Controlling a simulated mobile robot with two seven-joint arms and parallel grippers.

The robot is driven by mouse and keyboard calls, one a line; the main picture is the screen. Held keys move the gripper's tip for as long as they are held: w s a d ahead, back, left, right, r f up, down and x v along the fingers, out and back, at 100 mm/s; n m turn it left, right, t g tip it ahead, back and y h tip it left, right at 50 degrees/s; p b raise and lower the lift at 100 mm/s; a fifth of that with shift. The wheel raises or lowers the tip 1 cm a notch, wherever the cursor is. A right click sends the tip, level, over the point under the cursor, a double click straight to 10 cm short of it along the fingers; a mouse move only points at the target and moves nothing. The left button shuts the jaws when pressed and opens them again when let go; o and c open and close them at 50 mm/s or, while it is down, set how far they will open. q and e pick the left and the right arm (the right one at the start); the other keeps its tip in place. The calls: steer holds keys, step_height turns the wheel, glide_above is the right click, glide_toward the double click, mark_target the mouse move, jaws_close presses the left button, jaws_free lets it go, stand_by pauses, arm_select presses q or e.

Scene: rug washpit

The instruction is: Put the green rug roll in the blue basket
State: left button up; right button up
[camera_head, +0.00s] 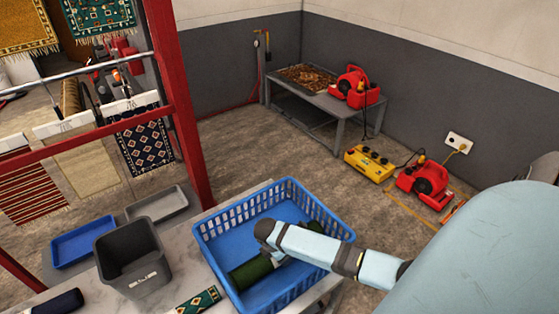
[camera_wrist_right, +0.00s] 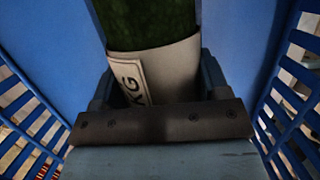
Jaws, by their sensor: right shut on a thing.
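The green rug roll (camera_head: 250,273) lies low inside the blue basket (camera_head: 213,252), near its front left, in the head view. My right arm reaches over the basket's right side, and its wrist hides part of the roll. In the right wrist view, my right gripper (camera_wrist_right: 157,82) is shut on the roll's pale band, which has a tag with dark letters. The green pile (camera_wrist_right: 148,22) runs beyond the band, with blue basket walls on both sides. I cannot tell whether the roll touches the basket floor. My left gripper is not in view.
The basket stands on a pale table (camera_head: 185,262). A red rack post (camera_head: 175,100) rises behind. Red blowers and a yellow box (camera_head: 369,163) are farther back.

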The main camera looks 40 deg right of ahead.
steer(key=shift+f, duration=0.1)
steer(key=o, duration=1.3)
steer(key=v, duration=1.2)
steer(key=shift+a, duration=0.1)
steer(key=shift+s, duration=0.1)
